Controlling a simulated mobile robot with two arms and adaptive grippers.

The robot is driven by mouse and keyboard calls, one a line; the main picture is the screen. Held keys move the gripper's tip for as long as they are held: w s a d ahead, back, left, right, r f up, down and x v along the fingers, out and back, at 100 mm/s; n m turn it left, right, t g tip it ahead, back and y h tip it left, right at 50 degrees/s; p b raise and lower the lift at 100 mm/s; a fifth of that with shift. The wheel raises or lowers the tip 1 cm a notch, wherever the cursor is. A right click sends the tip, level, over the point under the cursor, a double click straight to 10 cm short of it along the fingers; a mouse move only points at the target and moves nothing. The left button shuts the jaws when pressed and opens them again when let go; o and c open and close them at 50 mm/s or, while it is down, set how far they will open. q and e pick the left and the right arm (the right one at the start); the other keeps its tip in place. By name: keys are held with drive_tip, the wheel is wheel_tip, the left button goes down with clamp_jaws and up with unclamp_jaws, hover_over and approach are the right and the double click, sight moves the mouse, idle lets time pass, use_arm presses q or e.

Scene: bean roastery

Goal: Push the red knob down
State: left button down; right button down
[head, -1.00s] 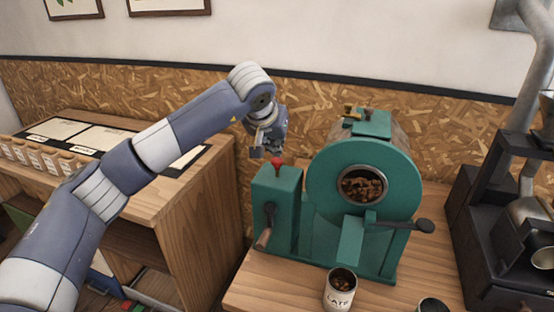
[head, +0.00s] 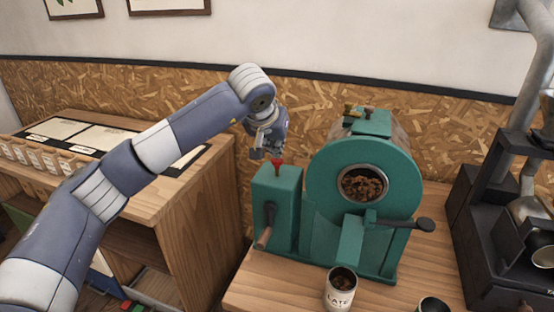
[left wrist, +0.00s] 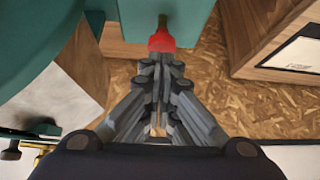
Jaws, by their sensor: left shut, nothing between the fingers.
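The red knob (head: 277,163) sits on top of the green box at the left of the roaster. In the left wrist view the red knob (left wrist: 162,40) shows at the tips of the fingers. My left gripper (head: 275,154) is shut and empty, pointing down right over the knob. In the left wrist view the shut fingertips (left wrist: 161,60) look close to or touching the knob; I cannot tell which. My right gripper is not in view.
The green roaster drum (head: 325,190) with beans behind its round window stands right of the box. A labelled tin (head: 340,292) stands at the table's front. A wooden shelf unit (head: 205,220) is at the left, and a black machine (head: 485,220) is at the right.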

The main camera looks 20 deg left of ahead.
sight(276, 160)
use_arm(q)
drive_tip(key=shift+f+b, duration=0.9)
drive_tip(key=shift+f, duration=0.55)
wheel_tip(276, 160, up, 8)
drive_tip(key=p, duration=0.5)
drive_tip(key=shift+r+p, duration=0.1)
drive_tip(key=shift+p, duration=0.3)
